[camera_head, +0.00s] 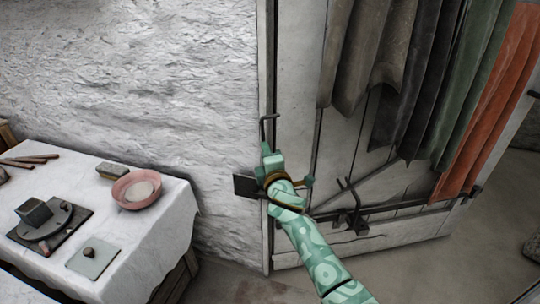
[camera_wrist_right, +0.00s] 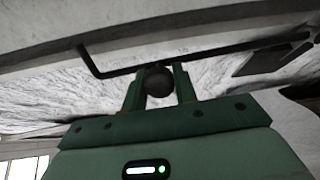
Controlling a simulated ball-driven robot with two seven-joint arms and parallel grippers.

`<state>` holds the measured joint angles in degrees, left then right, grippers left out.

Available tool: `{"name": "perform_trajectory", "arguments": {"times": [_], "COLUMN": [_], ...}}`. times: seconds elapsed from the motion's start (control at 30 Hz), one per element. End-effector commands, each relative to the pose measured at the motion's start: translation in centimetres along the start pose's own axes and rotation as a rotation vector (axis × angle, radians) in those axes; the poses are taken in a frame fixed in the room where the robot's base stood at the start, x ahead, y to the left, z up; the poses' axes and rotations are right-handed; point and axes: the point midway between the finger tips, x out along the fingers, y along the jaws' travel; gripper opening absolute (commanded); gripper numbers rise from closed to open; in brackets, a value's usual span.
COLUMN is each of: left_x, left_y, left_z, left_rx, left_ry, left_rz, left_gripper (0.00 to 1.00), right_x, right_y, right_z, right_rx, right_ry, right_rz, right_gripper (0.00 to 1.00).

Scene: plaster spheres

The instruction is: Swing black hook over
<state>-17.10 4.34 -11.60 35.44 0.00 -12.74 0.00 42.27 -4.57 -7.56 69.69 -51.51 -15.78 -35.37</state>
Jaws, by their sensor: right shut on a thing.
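The black hook (camera_head: 268,122) is at the edge of the plank door, against the wall side, with its bent end upward in the head view. In the right wrist view the hook (camera_wrist_right: 215,50) is a thin dark rod running across, bent at its left end. My right gripper (camera_head: 270,152) is at the hook. In the wrist view its fingers (camera_wrist_right: 158,84) are shut around a dark round knob (camera_wrist_right: 157,80) that touches or lies just under the rod. Whether the hook sits in its catch is hidden. My left gripper is not in view.
The plank door (camera_head: 300,150) carries hanging cloths (camera_head: 400,70) and a dark latch (camera_head: 352,215). A dark plate (camera_head: 245,186) is beside my right gripper. A white-covered table (camera_head: 160,215) with a pink bowl (camera_head: 128,200) stands at left. Floor is clear between table and door.

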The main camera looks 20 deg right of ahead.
Motion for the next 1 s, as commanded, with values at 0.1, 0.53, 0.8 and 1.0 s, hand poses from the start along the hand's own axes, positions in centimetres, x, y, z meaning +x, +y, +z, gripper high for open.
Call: {"name": "perform_trajectory", "arguments": {"times": [0.1,0.53,0.8,1.0], "left_x": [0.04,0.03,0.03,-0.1], "left_y": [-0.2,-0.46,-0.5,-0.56], "left_z": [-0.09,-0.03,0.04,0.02], "left_rx": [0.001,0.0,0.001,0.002], "left_ry": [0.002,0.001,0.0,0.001], "left_rz": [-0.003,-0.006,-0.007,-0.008], "left_gripper": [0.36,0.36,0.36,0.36], "right_x": [-0.04,-0.08,-0.06,-0.24], "right_y": [-0.18,-0.29,-0.24,-0.1], "right_z": [-0.38,-0.69,-0.62,-0.53], "right_rx": [-0.023,-0.042,-0.041,-0.04], "right_ry": [0.002,0.004,0.003,0.001], "right_rz": [-0.002,-0.004,-0.003,-0.002], "right_gripper": [0.0,0.0,0.48,0.48]}}
